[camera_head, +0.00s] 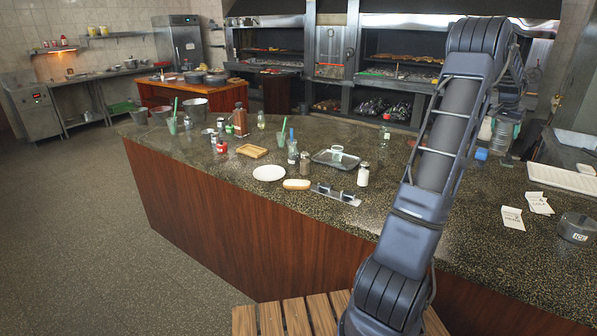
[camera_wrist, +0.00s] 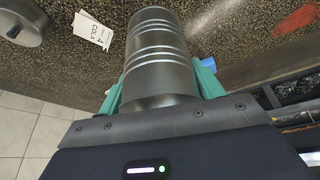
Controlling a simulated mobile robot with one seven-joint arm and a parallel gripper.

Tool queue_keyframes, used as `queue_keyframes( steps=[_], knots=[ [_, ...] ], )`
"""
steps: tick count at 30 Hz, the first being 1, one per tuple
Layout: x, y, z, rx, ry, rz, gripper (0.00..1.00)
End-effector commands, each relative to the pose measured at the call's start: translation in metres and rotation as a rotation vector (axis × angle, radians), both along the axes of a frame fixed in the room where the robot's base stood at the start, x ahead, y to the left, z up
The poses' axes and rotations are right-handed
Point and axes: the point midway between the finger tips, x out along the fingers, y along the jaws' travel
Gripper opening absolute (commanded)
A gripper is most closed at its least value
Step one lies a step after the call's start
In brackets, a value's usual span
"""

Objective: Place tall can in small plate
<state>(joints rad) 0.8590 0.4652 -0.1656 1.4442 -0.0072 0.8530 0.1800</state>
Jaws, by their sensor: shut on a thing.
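The tall can (camera_wrist: 158,55) is a ribbed, silver-grey metal cylinder in the wrist view. My gripper (camera_wrist: 160,88) has teal fingers on both sides of it and is shut on it, above the speckled counter. In the head view my arm rises on the right, and neither the fingers nor the can can be made out clearly. A round white plate (camera_head: 269,173), likely the small plate, lies near the counter's front edge, left of my arm. It looks empty and is well away from my gripper.
A bun (camera_head: 296,184) and a metal rack (camera_head: 336,194) lie right of the plate. A white-bodied shaker (camera_head: 363,175), bottles and a dark tray (camera_head: 347,163) stand nearby. A wooden board (camera_head: 252,151) is behind the plate. Cards (camera_head: 513,218) and a lidded pot (camera_head: 576,228) are at right.

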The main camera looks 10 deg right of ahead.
Motion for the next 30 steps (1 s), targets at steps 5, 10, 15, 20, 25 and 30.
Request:
queue_keyframes(
  steps=[5,10,15,20,25,30],
  knots=[
    [0.064,0.050,0.001,0.000,-0.002,0.106,0.43],
    [0.118,0.102,0.001,0.001,-0.002,0.203,0.43],
    [0.167,0.159,0.002,0.003,-0.002,0.303,0.43],
    [0.209,0.215,0.002,0.003,-0.003,0.397,0.43],
    [0.247,0.280,0.003,0.003,-0.003,0.496,0.43],
    [0.280,0.347,0.004,0.005,-0.003,0.596,0.43]
  ],
)
